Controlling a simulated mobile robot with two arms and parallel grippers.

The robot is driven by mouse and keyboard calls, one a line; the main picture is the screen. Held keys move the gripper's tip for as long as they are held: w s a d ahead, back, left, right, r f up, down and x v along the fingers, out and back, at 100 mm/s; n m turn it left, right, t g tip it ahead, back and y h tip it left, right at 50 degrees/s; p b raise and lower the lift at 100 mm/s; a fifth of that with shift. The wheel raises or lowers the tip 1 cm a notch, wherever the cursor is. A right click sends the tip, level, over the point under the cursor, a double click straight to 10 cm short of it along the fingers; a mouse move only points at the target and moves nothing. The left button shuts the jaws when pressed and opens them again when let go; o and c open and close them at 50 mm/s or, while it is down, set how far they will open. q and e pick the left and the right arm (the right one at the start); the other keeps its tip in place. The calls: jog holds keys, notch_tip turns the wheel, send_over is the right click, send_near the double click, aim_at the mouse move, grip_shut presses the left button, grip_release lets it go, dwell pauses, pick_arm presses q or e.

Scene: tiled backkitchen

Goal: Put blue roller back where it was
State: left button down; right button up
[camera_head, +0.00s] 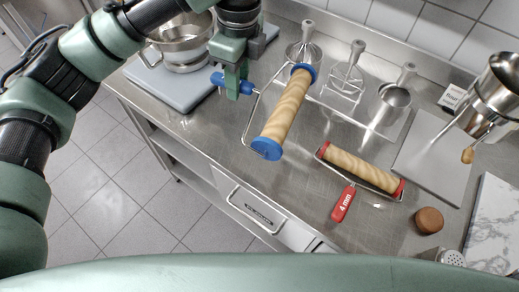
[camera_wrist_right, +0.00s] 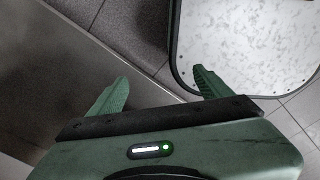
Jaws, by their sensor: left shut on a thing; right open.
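The blue roller (camera_head: 287,108) has a dough-coloured, ridged barrel with blue end caps, a wire frame and a blue handle. My left gripper (camera_head: 233,88) is shut on its blue handle, near the left end of the steel counter. The roller is tilted across the picture, its lower blue cap near the counter's front edge; I cannot tell how far above the counter it is. A similar roller with red caps, the red roller (camera_head: 362,169), lies to its right with a red "4 mm" handle. My right gripper (camera_wrist_right: 160,85) shows only in the right wrist view, open and empty.
A steel pot (camera_head: 181,44) stands on a grey board at the back left. Several utensils stand on a rack (camera_head: 327,101) behind the rollers. A grey board (camera_head: 424,158), a brown round object (camera_head: 429,220) and a marble board (camera_head: 495,222) are at right.

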pick_arm(q)
jog(key=shift+w+d+r+m, duration=0.25)
jog(key=shift+d+r+m, duration=0.25)
jog(key=shift+m, duration=0.2)
jog(key=shift+w+d+m, duration=0.15)
jog(key=shift+d+m, duration=0.15)
jog(key=shift+f+p, duration=1.5)
jog(key=shift+f, duration=8.4)
pick_arm(e)
jog(key=shift+w+a+r, duration=0.15)
jog(key=shift+w+r, duration=0.15)
jog(key=shift+r, duration=0.5)
jog(key=shift+w+a+r, duration=0.1)
jog(key=shift+w+r, duration=0.15)
jog(key=shift+r, duration=0.5)
pick_arm(q)
jog(key=c, duration=1.2)
grip_release()
jog(key=shift+f, duration=0.15)
jog(key=shift+o, duration=0.2)
